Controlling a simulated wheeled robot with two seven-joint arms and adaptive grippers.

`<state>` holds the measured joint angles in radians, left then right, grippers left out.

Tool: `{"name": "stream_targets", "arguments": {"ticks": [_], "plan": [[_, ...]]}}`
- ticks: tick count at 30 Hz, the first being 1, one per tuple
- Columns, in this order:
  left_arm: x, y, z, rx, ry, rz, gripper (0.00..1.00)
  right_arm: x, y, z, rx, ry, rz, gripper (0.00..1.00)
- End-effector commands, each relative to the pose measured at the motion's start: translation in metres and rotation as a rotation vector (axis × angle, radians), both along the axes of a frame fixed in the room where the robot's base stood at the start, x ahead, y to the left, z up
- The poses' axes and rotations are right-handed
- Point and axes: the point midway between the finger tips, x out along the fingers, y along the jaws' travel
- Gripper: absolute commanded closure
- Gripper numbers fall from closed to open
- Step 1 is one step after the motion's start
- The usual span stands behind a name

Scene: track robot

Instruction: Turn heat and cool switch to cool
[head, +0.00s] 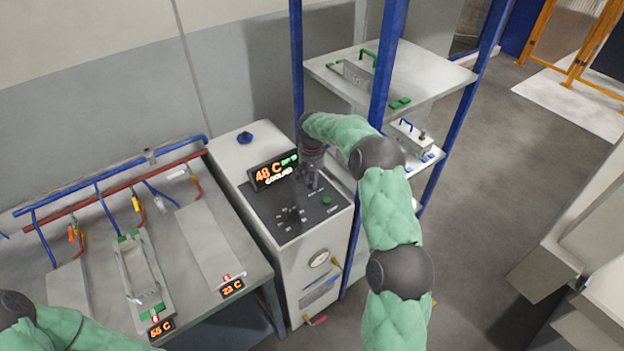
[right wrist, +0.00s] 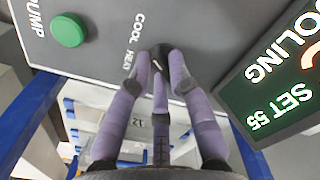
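The heat and cool switch (right wrist: 161,54) is a small dark knob on the grey control panel (head: 262,208), beside the COOL and HEAT lettering in the right wrist view. Its exact pointing is hard to read between my fingers. My right gripper (head: 311,179) reaches down to the panel's right part; its purple fingers (right wrist: 160,72) are closed around the knob. The display (head: 273,171) reads 48 C and COOLING; it also shows COOLING and SET 55 in the right wrist view (right wrist: 275,80). My left arm shows at lower left, its gripper out of view.
A green PUMP button (right wrist: 69,30) is beside the switch. A dial (head: 291,215) sits on the panel's front part. A bench (head: 185,290) with plates and hoses stands at left, a blue-posted shelf (head: 440,75) behind my right arm.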

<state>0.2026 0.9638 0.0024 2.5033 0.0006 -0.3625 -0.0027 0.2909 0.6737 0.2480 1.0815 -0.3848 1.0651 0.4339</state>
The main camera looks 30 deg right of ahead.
Motion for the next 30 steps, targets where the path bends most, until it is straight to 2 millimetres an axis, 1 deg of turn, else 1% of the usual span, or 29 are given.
{"name": "stream_targets", "arguments": {"ticks": [10,14,17,27,30], "plan": [[0.0,0.0,0.0,0.0,0.0,0.0,0.6,0.0,0.0,0.0,0.001,0.001,0.001,0.6],[0.0,0.0,0.0,0.0,0.0,0.0,0.6,0.0,0.0,0.006,0.0,0.0,0.001,0.6],[0.0,0.0,0.0,0.0,0.0,0.0,0.6,0.001,0.0,0.018,-0.001,-0.002,0.002,0.6],[0.0,0.0,0.0,0.0,0.0,0.0,0.6,0.001,0.0,0.084,0.0,-0.004,0.0,0.6],[0.0,0.0,0.0,0.0,0.0,0.0,0.6,0.001,0.001,0.099,0.0,-0.002,0.001,0.6]]}}
